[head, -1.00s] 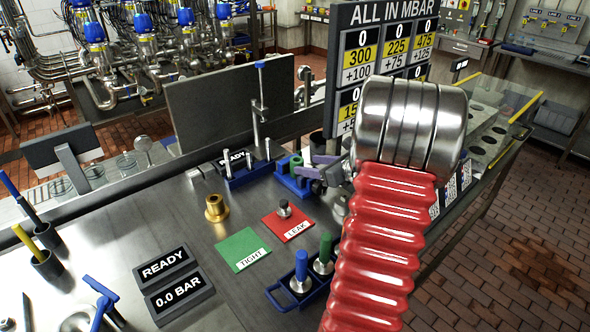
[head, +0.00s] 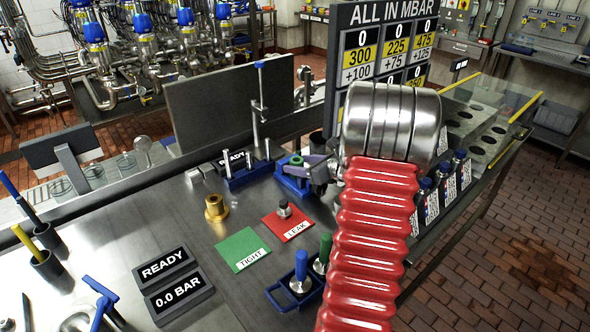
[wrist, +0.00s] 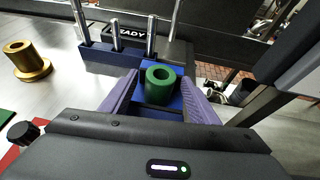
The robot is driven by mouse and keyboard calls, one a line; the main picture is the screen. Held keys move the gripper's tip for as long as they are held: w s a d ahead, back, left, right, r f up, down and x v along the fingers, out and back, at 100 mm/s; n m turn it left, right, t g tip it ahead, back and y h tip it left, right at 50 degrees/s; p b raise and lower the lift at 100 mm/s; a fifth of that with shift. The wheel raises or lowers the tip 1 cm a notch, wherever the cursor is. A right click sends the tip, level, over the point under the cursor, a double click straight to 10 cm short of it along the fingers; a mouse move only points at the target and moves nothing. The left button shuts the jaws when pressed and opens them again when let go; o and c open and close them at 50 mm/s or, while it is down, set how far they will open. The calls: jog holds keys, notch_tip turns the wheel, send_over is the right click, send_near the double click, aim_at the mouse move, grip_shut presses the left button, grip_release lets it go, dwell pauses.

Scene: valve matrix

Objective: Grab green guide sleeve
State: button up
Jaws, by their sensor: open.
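The green guide sleeve (wrist: 160,87) stands upright in a blue holder (wrist: 150,68), its open bore facing up. In the head view the sleeve (head: 296,161) shows small in the same blue holder. My gripper (wrist: 160,100) is open, with one purple finger on either side of the sleeve in the wrist view. The fingers look close to the sleeve, but I cannot tell whether they touch it. In the head view my gripper (head: 318,168) is at the holder's right side, partly hidden by my arm.
A brass flanged bushing (head: 216,208) stands to the left. A blue rack with metal pins (head: 246,172) is just behind. Green TIGHT (head: 243,250) and red LEAK (head: 288,223) plates lie in front. A blue tray (head: 292,290) holds blue- and green-handled tools.

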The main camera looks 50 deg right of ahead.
aim_at(301, 162)
jog(key=shift+c, duration=0.5)
jog(key=c, duration=1.1)
jog(key=shift+r, duration=0.1)
notch_tip(301, 162, up, 18)
jog(key=shift+f, duration=0.1)
jog(key=shift+c, duration=0.6)
